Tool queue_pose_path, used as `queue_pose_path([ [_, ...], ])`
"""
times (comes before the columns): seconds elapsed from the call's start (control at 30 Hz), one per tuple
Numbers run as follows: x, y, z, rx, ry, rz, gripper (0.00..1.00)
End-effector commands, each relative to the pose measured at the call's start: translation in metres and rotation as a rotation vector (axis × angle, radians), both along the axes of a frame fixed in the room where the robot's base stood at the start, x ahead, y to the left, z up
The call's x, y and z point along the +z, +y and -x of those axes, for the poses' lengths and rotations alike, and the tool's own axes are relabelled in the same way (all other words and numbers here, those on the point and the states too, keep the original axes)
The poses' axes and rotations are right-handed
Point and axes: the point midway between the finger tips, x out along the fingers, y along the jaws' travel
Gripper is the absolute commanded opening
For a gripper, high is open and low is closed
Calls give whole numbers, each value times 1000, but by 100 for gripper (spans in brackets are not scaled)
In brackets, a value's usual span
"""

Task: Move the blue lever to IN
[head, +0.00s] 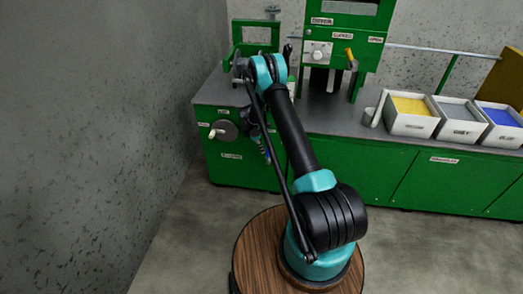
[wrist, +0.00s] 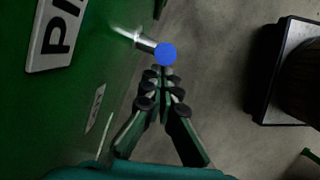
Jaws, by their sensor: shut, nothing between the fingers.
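The blue lever shows in the wrist view as a round blue knob (wrist: 167,53) on a short metal shaft (wrist: 138,39) that sticks out from the green cabinet face. My gripper (wrist: 163,76) is shut and empty, with its fingertips just below the knob in the picture. Whether they touch the knob I cannot tell. In the head view my arm reaches to the left part of the green cabinet (head: 240,170), and it hides most of the gripper and the lever there. No IN mark is legible.
A large white label (wrist: 58,32) and a smaller one (wrist: 94,108) are on the green face. A round dial with a pale handle (head: 222,131) is on the cabinet front, left of my arm. Trays (head: 406,128) stand on the bench at the right.

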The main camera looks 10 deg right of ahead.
Motion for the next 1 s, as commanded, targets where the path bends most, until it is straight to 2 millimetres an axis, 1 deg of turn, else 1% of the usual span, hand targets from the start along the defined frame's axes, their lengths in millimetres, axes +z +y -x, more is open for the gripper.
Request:
queue_pose_path([
  [0.53, 3, -12, 4, -2, -31, -96, 0],
  [0.87, 6, -29, 9, -4, -83, -250, 0],
  [1.0, 6, -35, 11, -1, -80, -243, 0],
])
